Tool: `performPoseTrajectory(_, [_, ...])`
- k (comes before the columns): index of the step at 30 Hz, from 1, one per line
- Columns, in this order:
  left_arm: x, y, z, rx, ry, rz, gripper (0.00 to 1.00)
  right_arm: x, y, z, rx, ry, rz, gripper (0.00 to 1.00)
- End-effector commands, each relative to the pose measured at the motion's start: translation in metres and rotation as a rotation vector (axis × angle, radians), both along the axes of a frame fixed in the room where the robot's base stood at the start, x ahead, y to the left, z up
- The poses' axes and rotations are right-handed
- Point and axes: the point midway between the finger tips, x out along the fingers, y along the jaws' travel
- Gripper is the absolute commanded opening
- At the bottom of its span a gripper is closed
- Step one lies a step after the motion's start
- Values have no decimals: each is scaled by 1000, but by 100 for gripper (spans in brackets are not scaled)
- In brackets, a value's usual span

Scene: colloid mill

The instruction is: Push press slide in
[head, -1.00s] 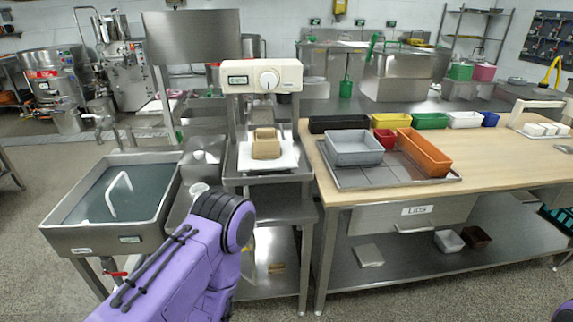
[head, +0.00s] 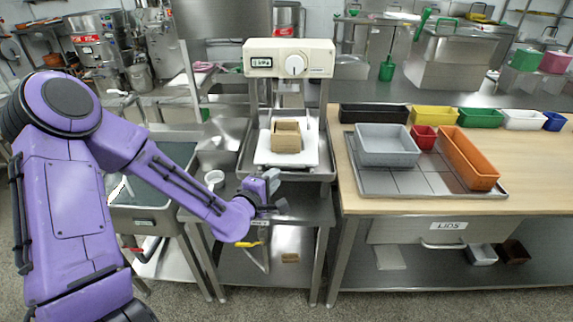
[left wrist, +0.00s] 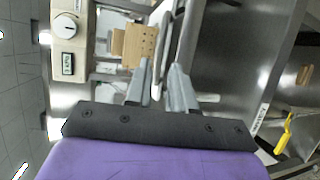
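The press (head: 289,58) has a cream head with a dial and a small display. Below it a white slide plate (head: 260,158) carries a tan, open-topped block mould (head: 286,137). The plate sits over a steel tray bed (head: 318,175). Contact with the bed cannot be told. My right gripper is out of view.
At right a wooden bench (head: 535,190) carries a grey bin (head: 388,150), an orange bin (head: 468,160) and several coloured bins. A lower shelf (head: 305,210) lies below the press.

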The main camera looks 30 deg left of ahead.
Motion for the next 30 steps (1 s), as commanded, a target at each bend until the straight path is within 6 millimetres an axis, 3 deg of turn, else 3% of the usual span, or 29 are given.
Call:
performPoseTrajectory(6, [47, 8, -12, 6, 6, 1, 23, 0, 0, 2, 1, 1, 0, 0])
performPoseTrajectory(12, [80, 12, -17, 5, 5, 1, 23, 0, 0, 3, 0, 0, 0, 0])
performPoseTrajectory(23, [89, 13, -19, 4, 6, -1, 23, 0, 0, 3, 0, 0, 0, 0])
performPoseTrajectory(25, [89, 13, -19, 4, 6, -1, 0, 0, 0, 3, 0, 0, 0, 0])
performPoseTrajectory(30, [89, 14, -19, 4, 6, 1, 0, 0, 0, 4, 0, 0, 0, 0])
